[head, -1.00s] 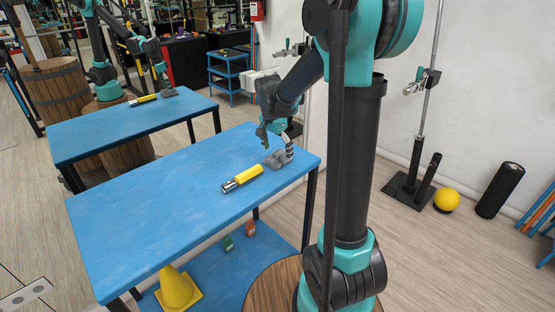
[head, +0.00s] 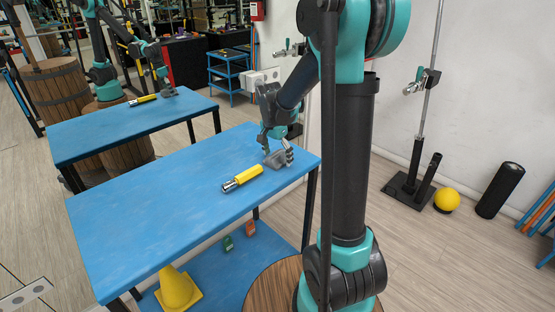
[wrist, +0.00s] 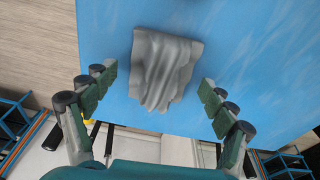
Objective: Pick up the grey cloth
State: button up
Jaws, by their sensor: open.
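The grey cloth (wrist: 163,66) lies crumpled in folds on the blue table (wrist: 250,60) in the wrist view. In the head view the cloth (head: 274,160) is a small grey heap near the table's right end, partly hidden by my fingers. My gripper (head: 278,158) is low over the cloth, pointing down. In the wrist view my gripper (wrist: 158,93) is open, with one finger on each side of the cloth's lower part and a gap on both sides. Whether the fingertips touch the table cannot be told.
A yellow and silver cylindrical tool (head: 242,178) lies on the table just left of the cloth. The rest of the tabletop (head: 150,205) is clear. A yellow cone (head: 178,290) and two small objects stand on the lower shelf. A mirror behind repeats the table.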

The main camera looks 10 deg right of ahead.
aim_at(277, 153)
jog(key=c, duration=1.3)
jog(key=shift+c, duration=0.2)
jog(key=shift+r, duration=0.1)
notch_tip(277, 153, up, 20)
jog(key=shift+r, duration=0.15)
